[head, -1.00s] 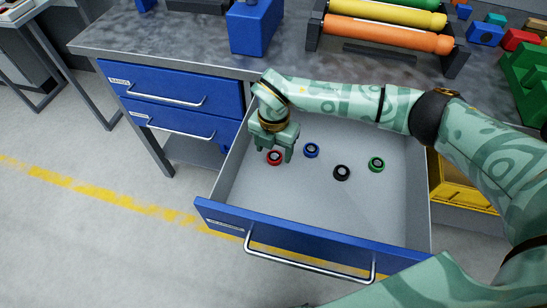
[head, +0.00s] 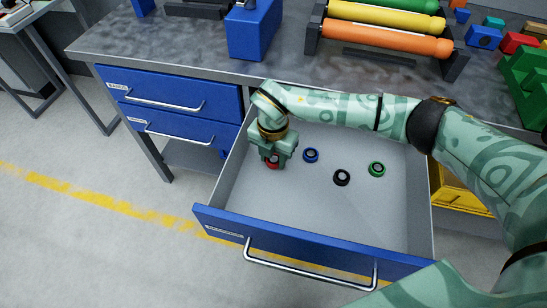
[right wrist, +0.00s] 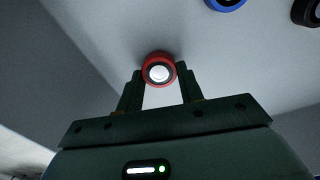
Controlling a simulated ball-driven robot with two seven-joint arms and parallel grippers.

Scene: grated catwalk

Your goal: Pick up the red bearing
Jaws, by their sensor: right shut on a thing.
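The red bearing (head: 273,161) is at the left side of the open drawer (head: 330,215), partly hidden by my right gripper (head: 272,160) in the head view. In the right wrist view the red bearing (right wrist: 159,70) sits between the fingertips of the right gripper (right wrist: 160,80), with a pale centre. The right gripper is shut on it, low in the drawer; I cannot tell whether the bearing still touches the drawer floor. My left gripper is not in view.
A blue bearing (head: 311,155), a black bearing (head: 342,177) and a green bearing (head: 376,169) lie to the right in the drawer. The drawer walls surround the gripper. The workbench (head: 200,45) with a blue box (head: 254,32) and coloured rollers (head: 385,38) stands behind.

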